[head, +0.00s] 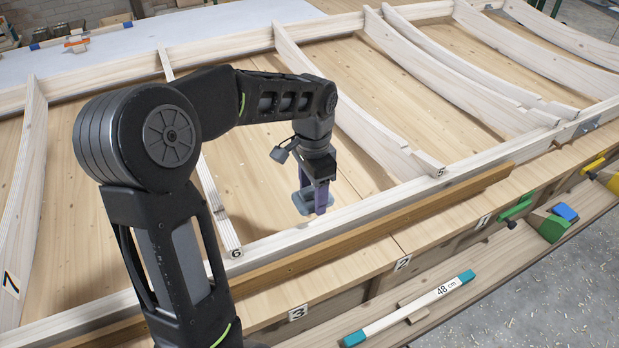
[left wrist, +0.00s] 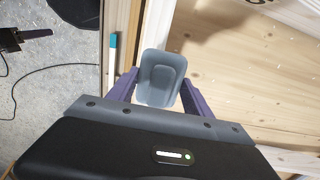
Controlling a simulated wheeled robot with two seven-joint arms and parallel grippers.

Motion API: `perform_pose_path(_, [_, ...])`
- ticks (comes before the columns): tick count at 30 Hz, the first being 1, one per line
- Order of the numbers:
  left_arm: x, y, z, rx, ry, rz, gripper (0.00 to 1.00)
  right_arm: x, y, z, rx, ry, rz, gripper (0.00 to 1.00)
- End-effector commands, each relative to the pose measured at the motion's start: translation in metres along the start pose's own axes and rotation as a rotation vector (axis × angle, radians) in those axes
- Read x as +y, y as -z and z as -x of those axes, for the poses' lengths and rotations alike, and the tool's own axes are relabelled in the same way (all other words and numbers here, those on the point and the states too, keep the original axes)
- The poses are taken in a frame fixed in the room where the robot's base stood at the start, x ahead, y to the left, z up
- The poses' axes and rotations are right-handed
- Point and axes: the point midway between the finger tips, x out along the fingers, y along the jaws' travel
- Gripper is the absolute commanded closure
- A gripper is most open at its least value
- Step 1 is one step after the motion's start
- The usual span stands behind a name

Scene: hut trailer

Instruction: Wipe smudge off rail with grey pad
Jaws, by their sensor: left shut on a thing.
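My left gripper (head: 318,203), with purple fingers, is shut on a grey pad (head: 305,203). In the left wrist view the pad (left wrist: 162,77) shows as a shallow rounded tray shape between the fingers. In the head view they appear by the inner edge of the long pale front rail (head: 350,219), between the ribs marked 6 and 5. I cannot tell whether the pad touches the wood. No smudge can be made out in either view. My right gripper is not in view.
Curved wooden ribs (head: 360,125) cross the frame over a pale board. A brown strip (head: 375,222) runs along the front rail.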

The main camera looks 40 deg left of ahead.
Motion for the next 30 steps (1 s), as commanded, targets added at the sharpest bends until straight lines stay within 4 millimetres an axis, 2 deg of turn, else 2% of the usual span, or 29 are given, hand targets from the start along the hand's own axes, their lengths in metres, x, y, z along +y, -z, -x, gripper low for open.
perform_pose_path(1, [0.001, 0.001, 0.009, 0.000, 0.000, -0.001, 0.79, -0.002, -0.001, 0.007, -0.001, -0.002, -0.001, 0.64])
perform_pose_path(3, [0.001, 0.002, 0.015, 0.000, 0.000, -0.001, 0.79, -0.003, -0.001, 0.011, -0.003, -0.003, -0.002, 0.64])
perform_pose_path(8, [0.003, 0.004, 0.021, -0.001, -0.001, -0.001, 0.79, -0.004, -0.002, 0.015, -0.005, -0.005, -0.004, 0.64])
perform_pose_path(25, [0.003, 0.005, 0.021, -0.001, -0.001, 0.000, 0.79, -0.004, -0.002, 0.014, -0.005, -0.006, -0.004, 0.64])
perform_pose_path(28, [0.006, 0.011, 0.019, 0.000, -0.001, 0.017, 0.79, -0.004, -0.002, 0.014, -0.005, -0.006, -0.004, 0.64])
perform_pose_path(30, [0.011, 0.023, 0.017, 0.000, -0.003, 0.048, 0.79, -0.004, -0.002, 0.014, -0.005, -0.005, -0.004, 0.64])
